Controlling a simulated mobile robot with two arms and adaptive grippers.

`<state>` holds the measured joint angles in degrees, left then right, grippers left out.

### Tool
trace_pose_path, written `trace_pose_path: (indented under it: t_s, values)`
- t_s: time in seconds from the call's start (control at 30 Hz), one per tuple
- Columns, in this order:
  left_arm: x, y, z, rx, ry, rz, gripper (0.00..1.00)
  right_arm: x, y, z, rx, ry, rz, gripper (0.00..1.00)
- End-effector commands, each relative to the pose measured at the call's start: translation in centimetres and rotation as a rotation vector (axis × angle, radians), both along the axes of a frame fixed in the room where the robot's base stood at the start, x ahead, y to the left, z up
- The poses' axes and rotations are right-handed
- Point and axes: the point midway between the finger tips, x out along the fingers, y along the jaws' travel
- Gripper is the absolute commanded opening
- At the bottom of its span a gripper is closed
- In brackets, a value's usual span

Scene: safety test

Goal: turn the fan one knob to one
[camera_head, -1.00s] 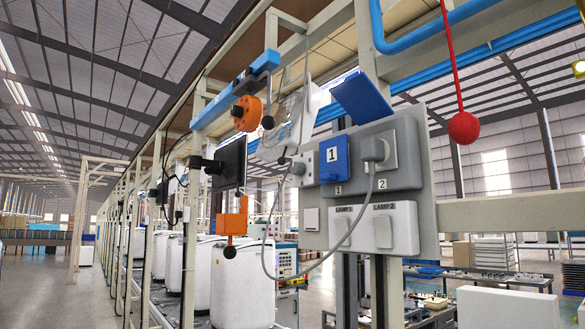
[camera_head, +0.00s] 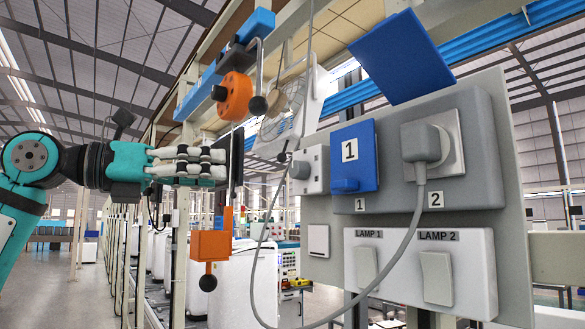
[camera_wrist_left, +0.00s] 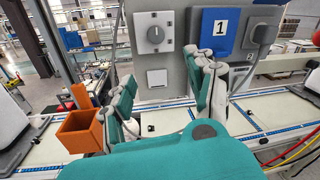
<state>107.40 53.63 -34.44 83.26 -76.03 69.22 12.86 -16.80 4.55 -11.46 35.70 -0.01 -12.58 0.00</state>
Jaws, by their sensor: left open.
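The knob sits on a white square plate on the grey panel. In the left wrist view the round grey knob (camera_wrist_left: 156,34) faces me. In the head view I see its white plate (camera_head: 313,168) edge-on at the panel's left side, with the knob (camera_head: 299,170) standing out to the left. My left gripper (camera_head: 222,165) comes in from the left, its fingers pointing right toward the knob, apart from it. In the left wrist view the open, empty fingers (camera_wrist_left: 163,92) spread below the knob. My right gripper is not in view.
A blue cover marked 1 (camera_head: 354,158), a grey plug (camera_head: 425,145) with a hanging cable, and lamp switches (camera_head: 437,278) share the panel. A small white switch (camera_head: 319,240) is below the knob. An orange box (camera_head: 212,244) and orange wheel (camera_head: 235,96) hang nearby.

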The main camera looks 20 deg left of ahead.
Motion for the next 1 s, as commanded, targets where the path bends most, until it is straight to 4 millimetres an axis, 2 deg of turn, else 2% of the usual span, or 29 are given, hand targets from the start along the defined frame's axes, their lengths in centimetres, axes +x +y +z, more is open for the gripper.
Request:
trace_pose_path:
  t_s: [0.03,0.1,0.27,0.53,0.8,1.0]
  values:
    - [-1.4,0.6,1.1,0.03,-0.027,0.033,0.56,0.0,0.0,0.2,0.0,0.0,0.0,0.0]
    - [-2.3,1.0,1.6,0.057,-0.043,0.06,0.56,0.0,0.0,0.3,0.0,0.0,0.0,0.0]
    - [-2.2,0.7,2.0,0.071,-0.053,0.076,0.56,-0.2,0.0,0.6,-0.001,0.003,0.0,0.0]
    - [1.6,-2.7,2.1,0.071,-0.05,0.072,0.56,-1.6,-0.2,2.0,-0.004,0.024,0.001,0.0]
    - [6.0,-6.7,2.2,0.068,-0.049,0.071,0.56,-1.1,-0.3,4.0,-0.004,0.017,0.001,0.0]
    - [8.6,-9.0,2.1,0.067,-0.05,0.071,0.56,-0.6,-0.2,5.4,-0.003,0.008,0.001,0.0]
